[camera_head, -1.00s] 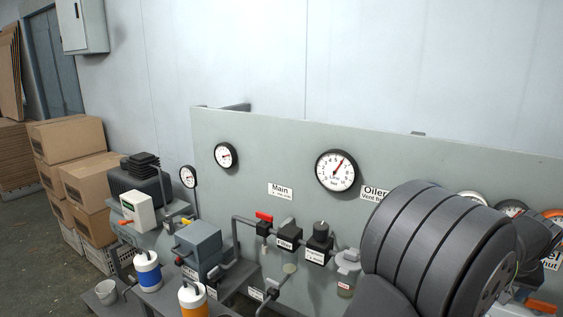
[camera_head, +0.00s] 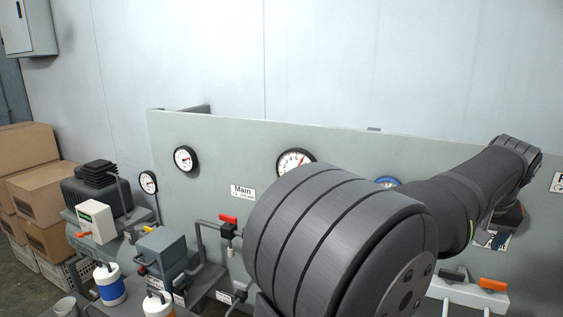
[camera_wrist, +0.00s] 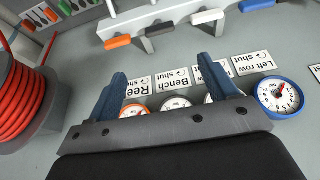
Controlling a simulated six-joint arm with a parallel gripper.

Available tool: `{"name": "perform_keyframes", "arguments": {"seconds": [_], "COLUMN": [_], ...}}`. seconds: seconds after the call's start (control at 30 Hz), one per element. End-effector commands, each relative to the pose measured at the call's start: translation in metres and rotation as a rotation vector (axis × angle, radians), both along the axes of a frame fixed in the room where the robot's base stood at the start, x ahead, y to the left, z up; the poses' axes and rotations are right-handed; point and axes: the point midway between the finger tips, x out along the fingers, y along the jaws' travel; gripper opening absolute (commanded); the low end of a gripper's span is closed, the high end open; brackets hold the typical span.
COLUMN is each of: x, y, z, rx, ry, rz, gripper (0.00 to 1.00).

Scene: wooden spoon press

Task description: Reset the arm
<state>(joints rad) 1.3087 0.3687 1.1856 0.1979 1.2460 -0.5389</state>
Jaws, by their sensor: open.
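My gripper (camera_wrist: 160,68) shows in the wrist view as two blue fingers spread wide apart, with nothing between them. Beyond the fingers is the grey panel (camera_wrist: 75,55) with white labels reading "Bench shut" (camera_wrist: 172,80) and "Left row shut" (camera_wrist: 253,62). In the head view my arm reaches across the panel (camera_head: 345,139) to the right. Its wrist end is over the panel's right part, above a white bar with handles (camera_head: 465,292). The fingers are small and partly hidden there. I see no contact with the panel.
Gauges line the panel, one with a blue rim (camera_wrist: 278,96). Orange, black and white handles (camera_wrist: 207,17) lie above the labels in the wrist view. A red hose reel (camera_wrist: 22,105) is at left. A red-handled valve (camera_head: 229,221), grey box (camera_head: 161,251) and cardboard boxes (camera_head: 42,190) stand left.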

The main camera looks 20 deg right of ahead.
Motion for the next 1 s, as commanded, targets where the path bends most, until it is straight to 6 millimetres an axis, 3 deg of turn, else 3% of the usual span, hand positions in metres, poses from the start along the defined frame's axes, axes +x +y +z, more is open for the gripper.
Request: {"name": "perform_keyframes", "arguments": {"seconds": [0.1,0.13,1.0], "x": [-0.007,-0.006,0.04], "y": [0.006,0.006,-0.042], "z": [0.024,0.019,-0.142], "rx": [-0.005,0.002,0.002], "ry": [-0.001,0.0,0.001], "rz": [-0.002,-0.001,0.011], "gripper": [0.78,0.78,0.78]}}
